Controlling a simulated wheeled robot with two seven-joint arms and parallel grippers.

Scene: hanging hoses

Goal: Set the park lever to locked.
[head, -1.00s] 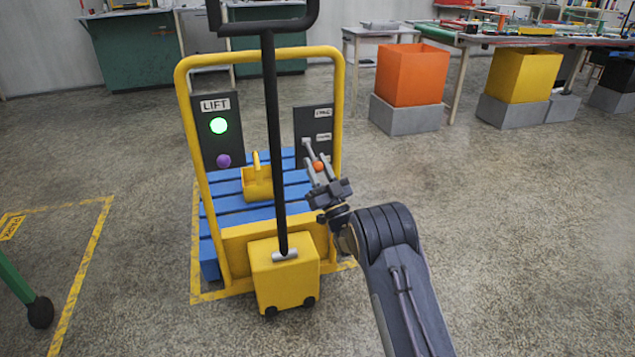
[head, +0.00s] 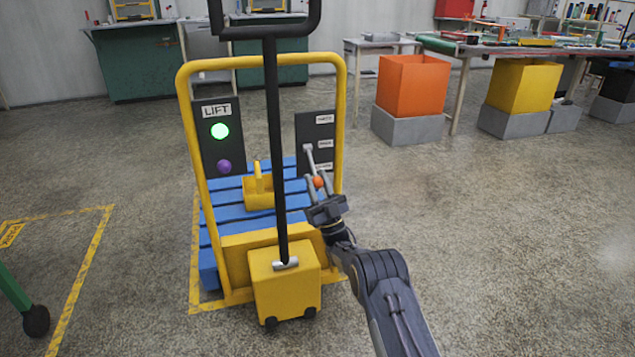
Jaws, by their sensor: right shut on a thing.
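The park lever is a grey bar (head: 311,159) with an orange ball knob (head: 318,182), on the dark right-hand panel (head: 305,130) of the yellow-framed cart (head: 341,110). My right gripper (head: 318,184) is shut on the orange knob, with a finger on each side. My left gripper is out of view.
A LIFT panel (head: 210,165) with a lit green lamp and a purple knob is at the cart's left. A black handle bar (head: 272,130) rises in front. A yellow carrier (head: 258,190) sits on blue slats. Open floor (head: 480,230) lies to the right.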

